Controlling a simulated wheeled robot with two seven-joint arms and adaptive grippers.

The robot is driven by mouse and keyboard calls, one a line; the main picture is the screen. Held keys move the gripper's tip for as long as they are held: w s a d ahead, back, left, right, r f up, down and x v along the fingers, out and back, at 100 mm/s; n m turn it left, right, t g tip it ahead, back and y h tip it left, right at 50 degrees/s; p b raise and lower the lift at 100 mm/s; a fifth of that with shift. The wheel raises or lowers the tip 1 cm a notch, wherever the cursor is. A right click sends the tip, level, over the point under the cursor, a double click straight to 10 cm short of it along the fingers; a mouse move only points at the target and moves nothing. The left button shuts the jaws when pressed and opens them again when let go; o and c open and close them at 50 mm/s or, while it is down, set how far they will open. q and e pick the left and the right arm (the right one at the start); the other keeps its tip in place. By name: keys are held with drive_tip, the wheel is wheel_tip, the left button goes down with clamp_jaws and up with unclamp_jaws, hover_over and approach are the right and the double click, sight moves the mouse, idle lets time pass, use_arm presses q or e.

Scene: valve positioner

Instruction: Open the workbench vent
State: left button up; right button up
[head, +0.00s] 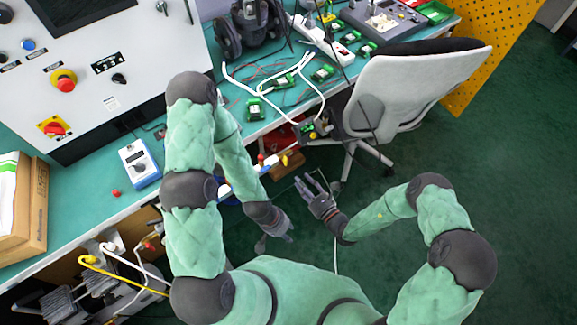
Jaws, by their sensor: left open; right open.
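I cannot clearly pick out the workbench vent. Small yellow and red fittings (284,160) sit at the front edge of the green-topped workbench (105,205), and I cannot tell whether one of them is the vent. My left gripper (280,228) is open and empty, in front of the bench and below these fittings. My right gripper (314,190) is open and empty, a little to the right of the left one and higher in the picture. Both grippers are apart from the bench.
A white control cabinet (105,60) with knobs stands at the left. A blue-and-white meter (138,163) and a cardboard box (35,215) are on the bench. Cables and green circuit boards lie at the back. A grey chair (400,90) stands right of the bench; green floor is clear at right.

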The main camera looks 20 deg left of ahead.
sight(286, 163)
drive_tip(key=b+x, duration=0.2)
drive_tip(key=x, duration=0.7)
clamp_jaws()
